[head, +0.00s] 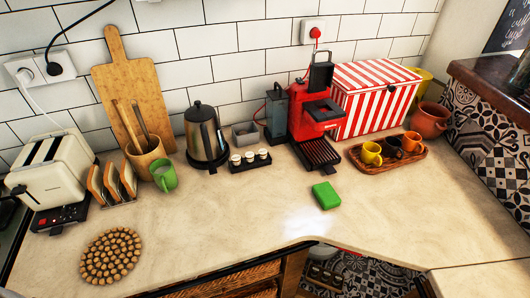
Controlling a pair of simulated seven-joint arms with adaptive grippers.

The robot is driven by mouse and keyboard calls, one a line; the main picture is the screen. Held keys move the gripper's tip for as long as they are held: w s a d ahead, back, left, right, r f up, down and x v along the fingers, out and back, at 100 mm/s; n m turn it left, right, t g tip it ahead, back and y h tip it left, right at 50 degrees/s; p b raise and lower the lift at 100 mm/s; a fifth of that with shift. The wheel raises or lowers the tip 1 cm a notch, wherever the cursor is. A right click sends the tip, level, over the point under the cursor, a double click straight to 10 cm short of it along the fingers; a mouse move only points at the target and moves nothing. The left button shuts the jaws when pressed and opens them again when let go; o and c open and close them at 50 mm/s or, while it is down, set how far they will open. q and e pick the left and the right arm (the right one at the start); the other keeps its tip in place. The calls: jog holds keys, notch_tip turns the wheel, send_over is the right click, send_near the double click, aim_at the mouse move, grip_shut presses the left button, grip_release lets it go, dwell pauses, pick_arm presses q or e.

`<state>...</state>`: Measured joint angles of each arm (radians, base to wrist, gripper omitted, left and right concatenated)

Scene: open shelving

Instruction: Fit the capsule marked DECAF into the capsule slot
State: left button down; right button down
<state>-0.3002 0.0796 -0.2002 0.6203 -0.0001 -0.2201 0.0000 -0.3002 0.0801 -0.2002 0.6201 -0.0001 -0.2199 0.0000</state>
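Three small capsules with pale tops stand in a row in a black holder (251,165) on the counter: a left one (236,160), a middle one (249,157) and a right one (262,153). Their markings are too small to read, so I cannot tell which is DECAF. The red coffee machine (312,113) stands to their right against the wall. Its dark lever (321,72) sticks up at the top. The capsule slot itself cannot be made out. Neither of my grippers can be made out in this view.
A green sponge (326,195) lies in front of the machine. A wooden tray (387,166) with three cups is at right. The front middle counter is clear.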

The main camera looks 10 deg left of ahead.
dwell(0.4)
pick_arm(q)
jog(key=c, duration=1)
grip_release()
